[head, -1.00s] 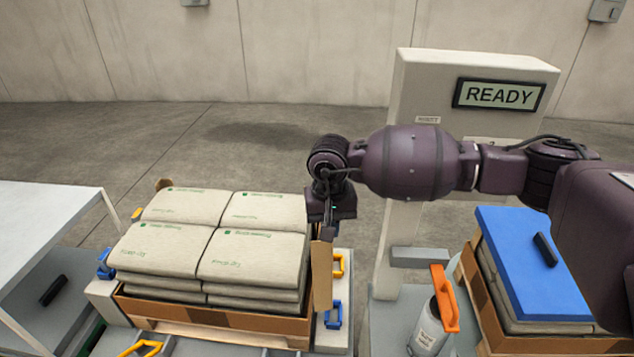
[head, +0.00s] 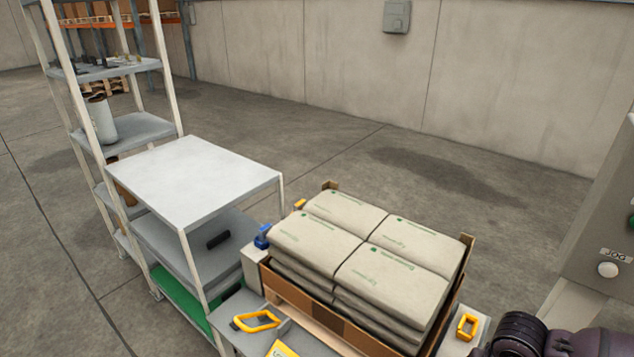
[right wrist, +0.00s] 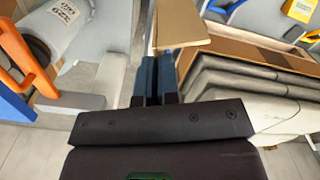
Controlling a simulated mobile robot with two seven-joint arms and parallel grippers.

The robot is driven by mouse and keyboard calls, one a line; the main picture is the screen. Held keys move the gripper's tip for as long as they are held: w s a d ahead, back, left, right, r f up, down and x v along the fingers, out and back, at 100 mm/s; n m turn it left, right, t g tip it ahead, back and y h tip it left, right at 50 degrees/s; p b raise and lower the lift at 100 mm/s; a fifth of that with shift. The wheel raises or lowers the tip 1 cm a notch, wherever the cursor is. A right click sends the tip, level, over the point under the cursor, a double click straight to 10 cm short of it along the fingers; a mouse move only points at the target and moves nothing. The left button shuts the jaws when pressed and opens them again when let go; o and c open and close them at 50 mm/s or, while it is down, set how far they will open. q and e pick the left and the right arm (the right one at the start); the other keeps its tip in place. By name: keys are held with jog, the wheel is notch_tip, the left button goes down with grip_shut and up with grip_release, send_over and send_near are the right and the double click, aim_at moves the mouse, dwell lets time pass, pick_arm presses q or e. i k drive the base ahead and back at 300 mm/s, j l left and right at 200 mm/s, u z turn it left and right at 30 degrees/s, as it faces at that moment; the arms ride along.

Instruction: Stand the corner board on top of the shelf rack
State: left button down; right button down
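The corner board (right wrist: 182,22) is a brown folded strip in the right wrist view. My right gripper (right wrist: 156,65) has its blue-tipped fingers close together on one edge of the board, which extends beyond the fingertips. The board's far end is cut off by the top of that view. A low shelf rack (head: 195,175) with a bare, flat pale top stands left of centre in the head view. In the head view only a dark part of my right arm shows at the bottom right. My left gripper is not in view.
A pallet of sacks (head: 370,235) with a brown cardboard rim (head: 335,322) stands right of the rack. Yellow (head: 255,321) and blue (head: 262,237) handles are nearby. A taller rack (head: 140,130) stands behind.

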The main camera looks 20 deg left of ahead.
aim_at(180, 189)
jog(key=k+j+u, duration=0.2)
jog(key=k, duration=0.4)
jog(key=l+u, duration=0.15)
jog(key=u, duration=1.05)
jog(key=i+u, duration=0.1)
jog(key=u, duration=0.25)
jog(key=i+j+u, duration=0.1)
jog(key=u, duration=0.2)
jog(key=i+u, duration=0.1)
jog(key=u, duration=0.25)
jog(key=i+z, duration=0.1)
jog(key=i, duration=1)
jog(key=i+z, duration=0.1)
jog(key=i, duration=1.05)
jog(key=i+j+z, duration=0.1)
jog(key=i, duration=1)
jog(key=i+z, duration=0.4)
jog(key=i+j+z, duration=0.1)
jog(key=i+z, duration=0.25)
jog(key=z, duration=1.25)
jog(key=k+l, duration=0.05)
